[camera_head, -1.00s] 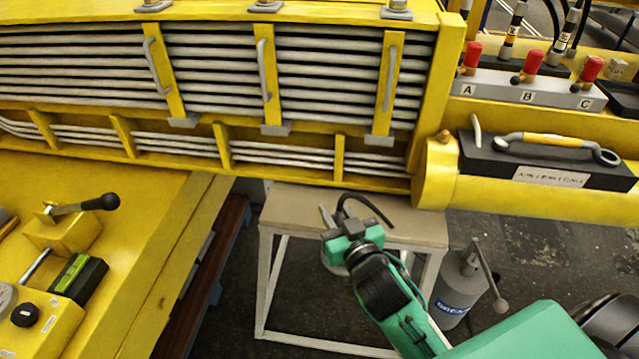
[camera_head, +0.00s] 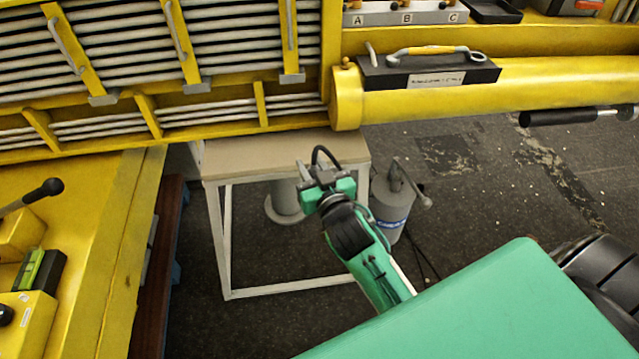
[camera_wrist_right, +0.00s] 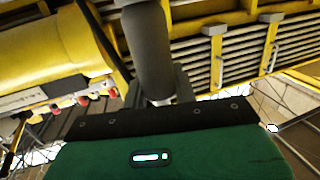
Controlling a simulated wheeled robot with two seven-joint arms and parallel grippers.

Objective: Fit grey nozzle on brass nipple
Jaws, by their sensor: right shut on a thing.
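My right gripper (camera_head: 308,172) is at the front right edge of the small table in the head view, below the yellow cylinder end. In the right wrist view it is shut on a dark grey cylinder (camera_wrist_right: 150,50), which looks like the grey nozzle. A black hose (camera_head: 325,153) curves beside the gripper. A small brass-coloured knob, probably the brass nipple (camera_head: 346,63), stands on top of the yellow cylinder's left end (camera_head: 345,98). The gripper is well apart from it. The nozzle's tip is cut off in the wrist view. My left gripper is out of view.
The small table (camera_head: 240,160) stands under the slatted yellow frame. A grey grease canister (camera_head: 392,205) stands on the floor right of my gripper. Open floor lies further right.

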